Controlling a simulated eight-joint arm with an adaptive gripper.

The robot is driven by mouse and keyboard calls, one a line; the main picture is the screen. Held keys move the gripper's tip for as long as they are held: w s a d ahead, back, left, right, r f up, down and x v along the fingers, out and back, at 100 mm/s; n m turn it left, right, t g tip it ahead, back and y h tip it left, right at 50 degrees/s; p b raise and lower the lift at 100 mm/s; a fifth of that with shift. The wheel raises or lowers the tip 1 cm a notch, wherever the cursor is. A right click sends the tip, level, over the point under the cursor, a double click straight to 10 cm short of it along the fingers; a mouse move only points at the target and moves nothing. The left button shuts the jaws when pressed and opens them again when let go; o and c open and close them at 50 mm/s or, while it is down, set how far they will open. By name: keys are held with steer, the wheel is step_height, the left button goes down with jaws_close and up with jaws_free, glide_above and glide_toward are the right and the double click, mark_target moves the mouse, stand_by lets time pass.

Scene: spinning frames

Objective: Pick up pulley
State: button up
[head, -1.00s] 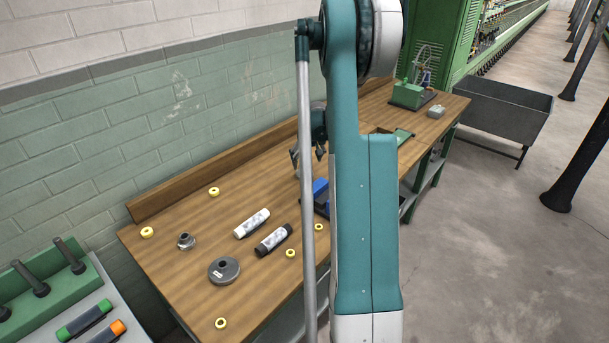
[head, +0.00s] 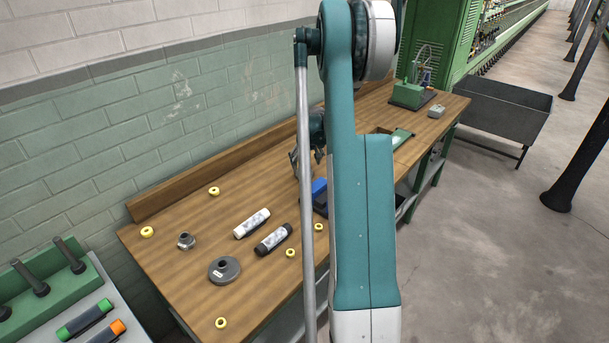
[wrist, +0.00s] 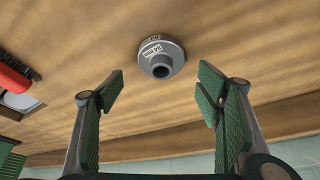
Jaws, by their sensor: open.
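A grey stepped pulley (wrist: 161,58) with a white label and a dark central bore lies on the wooden bench top in the wrist view. My gripper (wrist: 157,88) is open and empty, its two green-padded fingers apart. The pulley appears beyond the fingertips, roughly centred between them and not touched. In the head view, my gripper (head: 306,158) is over the middle of the bench, partly hidden by my arm. That view also shows a grey flanged disc (head: 224,270) and a smaller grey part (head: 186,241) at the near left; I cannot tell whether either is this pulley.
The bench (head: 190,280) also holds a white roll (head: 252,223), a dark-ended roll (head: 273,239), several yellow rings and a blue item (head: 319,188). A red object (wrist: 14,78) is at left in the wrist view. A back board and brick wall border the bench.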

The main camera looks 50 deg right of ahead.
mark_target(304, 168)
steer(key=shift+x, duration=2.65)
steer(key=shift+r, duration=0.1)
steer(key=c, duration=1.1)
